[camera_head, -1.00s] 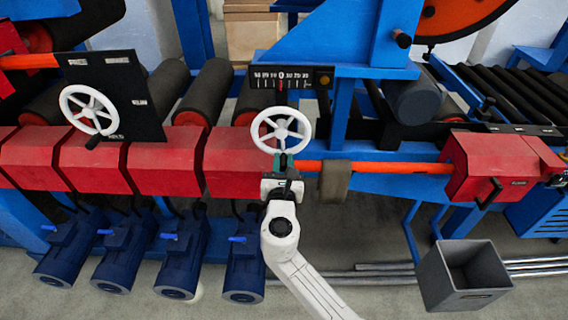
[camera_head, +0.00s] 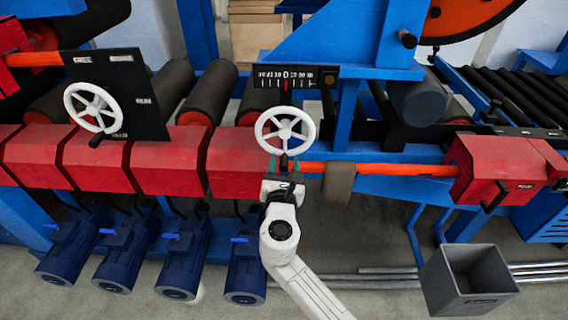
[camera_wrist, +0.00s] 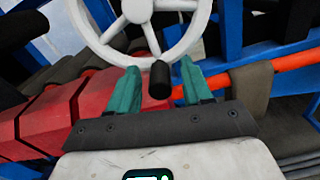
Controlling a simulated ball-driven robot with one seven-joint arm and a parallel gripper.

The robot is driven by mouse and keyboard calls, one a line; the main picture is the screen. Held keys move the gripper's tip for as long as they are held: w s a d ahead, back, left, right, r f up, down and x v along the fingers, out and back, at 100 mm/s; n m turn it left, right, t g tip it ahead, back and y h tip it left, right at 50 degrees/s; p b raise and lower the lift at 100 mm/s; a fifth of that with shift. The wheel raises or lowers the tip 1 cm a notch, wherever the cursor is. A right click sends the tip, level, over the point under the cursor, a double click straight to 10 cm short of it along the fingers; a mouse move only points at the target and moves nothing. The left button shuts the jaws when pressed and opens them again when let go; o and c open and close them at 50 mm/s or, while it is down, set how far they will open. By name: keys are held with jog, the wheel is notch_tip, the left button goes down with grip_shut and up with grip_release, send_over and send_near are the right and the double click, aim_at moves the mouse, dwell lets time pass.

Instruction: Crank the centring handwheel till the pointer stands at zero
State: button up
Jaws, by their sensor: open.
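The centring handwheel (camera_head: 285,124) is a white spoked wheel below the scale, in the middle of the head view. Its black crank knob (camera_wrist: 159,79) is at the bottom of the rim. My gripper (camera_head: 284,165) is open, its two green fingers standing on either side of the knob. In the wrist view, my gripper (camera_wrist: 158,84) shows gaps beside the knob, and the wheel (camera_wrist: 140,30) fills the top. The black scale (camera_head: 290,77) has white marks around a 0. The red pointer (camera_head: 286,85) stands at or very near the 0; the exact offset is too small to tell.
A second white handwheel (camera_head: 93,107) is on a black panel at left. Red housings (camera_head: 100,162) line the front. A grey bin (camera_head: 466,285) stands on the floor at lower right.

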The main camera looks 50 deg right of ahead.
jog(key=v, duration=1)
jog(key=shift+b, duration=0.45)
jog(key=shift+a, duration=0.1)
jog(key=s+d+f+m+g+y, duration=0.4)
jog(key=s+f+m+g, duration=0.2)
jog(key=s+f+m, duration=0.55)
jog(key=s+a+f+m+g+y, duration=0.4)
jog(key=s+a+f+m+y, duration=0.2)
jog(key=s+a+m+y, duration=0.3)
jog(key=a+m+y, duration=0.1)
jog(key=m, duration=0.2)
jog(key=shift+m, duration=0.35)
jog(key=shift+s+a, duration=0.1)
